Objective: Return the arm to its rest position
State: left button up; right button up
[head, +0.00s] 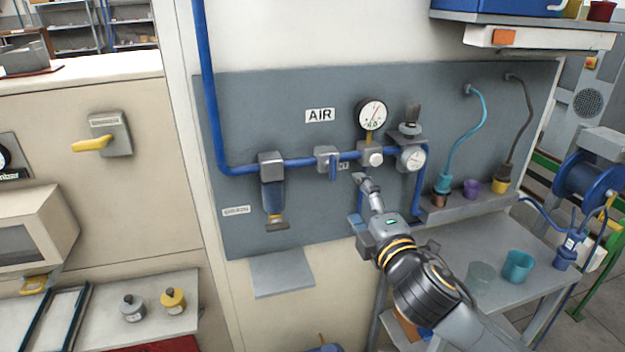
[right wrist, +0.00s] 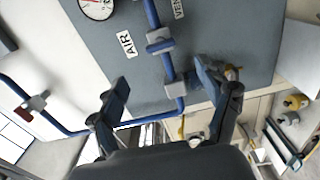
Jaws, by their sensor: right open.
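My right arm reaches up from the lower right in the head view. Its right gripper (head: 366,186) is in front of the grey air panel (head: 290,110), just below the blue pipe (head: 300,162) and the round gauge. In the right wrist view the two fingers of the right gripper (right wrist: 163,92) stand wide apart with nothing held between them. The blue pipe (right wrist: 168,68) and a grey fitting (right wrist: 160,40) show beyond the fingers; contact cannot be made out. My left gripper is not in view.
A pressure gauge (head: 371,114), a smaller gauge (head: 411,158) and a filter bowl (head: 273,195) are mounted close around the gripper. A bench at right holds a teal cup (head: 517,266) and a clear cup (head: 481,277). A small shelf (head: 282,272) juts out below the panel.

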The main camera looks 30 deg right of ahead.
jog(key=s+a+f+m+g+y, duration=0.15)
jog(key=s+f+m+g, duration=0.25)
jog(key=f, duration=0.6)
jog(key=s+a+f+m+g, duration=0.3)
jog(key=s+f, duration=0.1)
jog(key=f, duration=0.6)
jog(key=s+a+f+m+g+y, duration=0.3)
jog(key=s+a+f+m+g, duration=0.35)
jog(key=s+a+f, duration=0.5)
jog(key=s+d+f+g+b, duration=0.1)
jog(key=s+f+g+b, duration=0.15)
jog(key=f, duration=2.45)
jog(key=s+d+f+b, duration=0.1)
jog(key=s+d+f, duration=0.2)
jog(key=s+f, duration=1.5)
jog(key=shift+s+d+f+n, duration=0.15)
jog(key=shift+f+n, duration=0.3)
jog(key=shift+f, duration=0.15)
